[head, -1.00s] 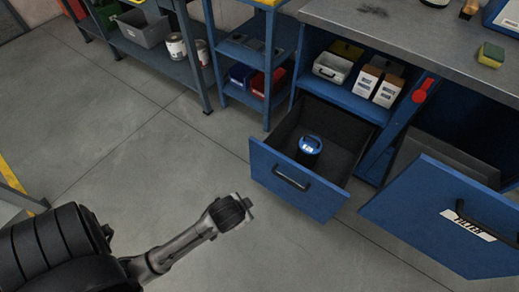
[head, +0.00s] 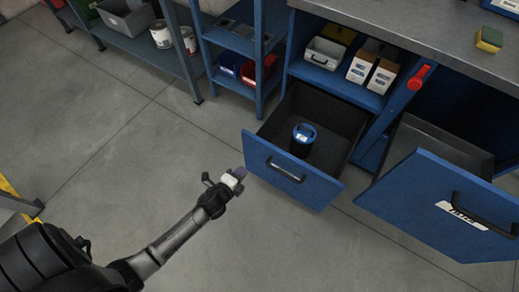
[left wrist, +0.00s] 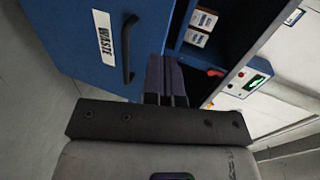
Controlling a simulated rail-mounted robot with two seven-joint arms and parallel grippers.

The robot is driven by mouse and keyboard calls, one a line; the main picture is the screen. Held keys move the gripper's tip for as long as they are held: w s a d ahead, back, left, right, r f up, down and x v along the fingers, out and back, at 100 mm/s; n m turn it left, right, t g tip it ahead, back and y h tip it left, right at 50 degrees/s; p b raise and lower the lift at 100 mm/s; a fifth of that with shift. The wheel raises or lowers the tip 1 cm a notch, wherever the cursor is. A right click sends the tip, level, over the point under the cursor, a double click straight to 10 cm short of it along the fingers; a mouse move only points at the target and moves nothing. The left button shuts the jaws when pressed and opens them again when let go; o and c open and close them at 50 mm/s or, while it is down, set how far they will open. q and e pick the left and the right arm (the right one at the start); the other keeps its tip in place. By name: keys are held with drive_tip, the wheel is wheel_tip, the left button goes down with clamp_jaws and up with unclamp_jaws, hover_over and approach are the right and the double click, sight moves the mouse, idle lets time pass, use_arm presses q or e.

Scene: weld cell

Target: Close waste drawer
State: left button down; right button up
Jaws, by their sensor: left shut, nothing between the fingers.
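The waste drawer (head: 317,190) has a blue front with a black bar handle and stands pulled out under the shelf. A dark canister with a blue top (head: 303,141) stands inside it. In the left wrist view the drawer front (left wrist: 80,45) fills the upper left, with a white WASTE label beside the handle. My left gripper (head: 237,175) shows in front of the drawer, near its left corner in the head view. Its fingers (left wrist: 164,82) are shut and empty, beside the drawer front in the wrist view. I cannot tell whether they touch it. My right gripper is not in view.
A second, larger blue drawer (head: 420,205) with a white label stands open at the right. A shelf with white boxes (head: 363,67) and a red handle (head: 418,77) are above. A blue rack (head: 250,50) stands at left. The grey floor in front is clear.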

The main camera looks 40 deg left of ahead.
sight(264, 145)
use_arm(q)
drive_tip(key=b+x, duration=0.1)
drive_tip(key=x, duration=0.3)
drive_tip(key=b+x, duration=0.2)
drive_tip(key=x, duration=0.2)
drive_tip(key=b+x, duration=0.1)
drive_tip(key=x, duration=0.3)
drive_tip(key=shift+w+r+b, duration=0.25)
drive_tip(key=shift+r+b, duration=0.05)
drive_tip(key=shift+b, duration=0.1)
drive_tip(key=shift+w+r, duration=0.1)
drive_tip(key=shift+w, duration=0.55)
drive_tip(key=shift+a, duration=0.1)
